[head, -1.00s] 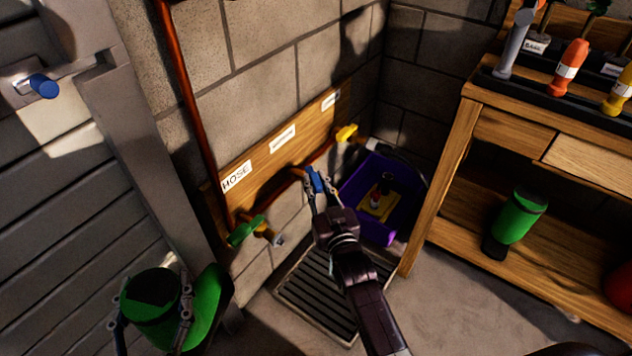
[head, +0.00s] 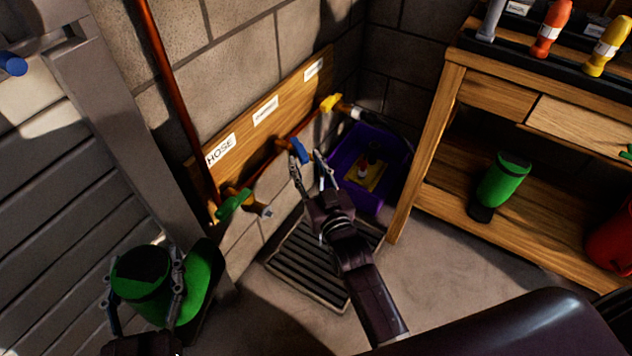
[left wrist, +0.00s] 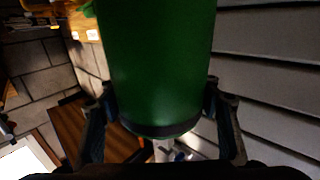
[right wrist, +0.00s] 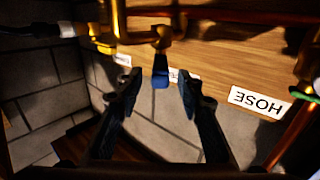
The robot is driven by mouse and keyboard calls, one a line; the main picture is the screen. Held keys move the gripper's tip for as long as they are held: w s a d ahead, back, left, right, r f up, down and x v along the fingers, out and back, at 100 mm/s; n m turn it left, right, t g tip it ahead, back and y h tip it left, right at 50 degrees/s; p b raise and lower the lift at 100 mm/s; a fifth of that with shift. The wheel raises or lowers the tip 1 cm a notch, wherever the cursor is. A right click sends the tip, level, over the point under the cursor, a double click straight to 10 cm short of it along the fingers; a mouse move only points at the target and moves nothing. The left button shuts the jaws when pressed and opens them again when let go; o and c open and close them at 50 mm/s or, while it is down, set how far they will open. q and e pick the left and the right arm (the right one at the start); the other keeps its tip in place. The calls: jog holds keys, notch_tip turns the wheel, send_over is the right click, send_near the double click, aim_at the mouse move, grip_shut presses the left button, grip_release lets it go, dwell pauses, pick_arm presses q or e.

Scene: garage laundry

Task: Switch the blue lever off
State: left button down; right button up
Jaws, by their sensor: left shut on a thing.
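In the right wrist view the blue lever (right wrist: 161,78) sits in the gap between my right fingertips, with room on both sides. My right gripper (head: 307,158) is open in front of the lever; it also shows in the right wrist view (right wrist: 157,80). My left gripper (head: 143,285) is shut on a green boot (head: 205,282) at the lower left. The boot (left wrist: 158,60) fills the middle of the left wrist view.
A green lever (head: 233,205) is left of the blue one, under the HOSE label (head: 220,149). A yellow lever (head: 331,102) is to the right. A purple bin (head: 377,200) and a floor grate (head: 300,270) lie below. A wooden workbench (head: 425,140) stands at right.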

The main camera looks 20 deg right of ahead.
jog(key=s, duration=0.8)
jog(key=shift+d, duration=0.35)
jog(key=shift+s, duration=0.1)
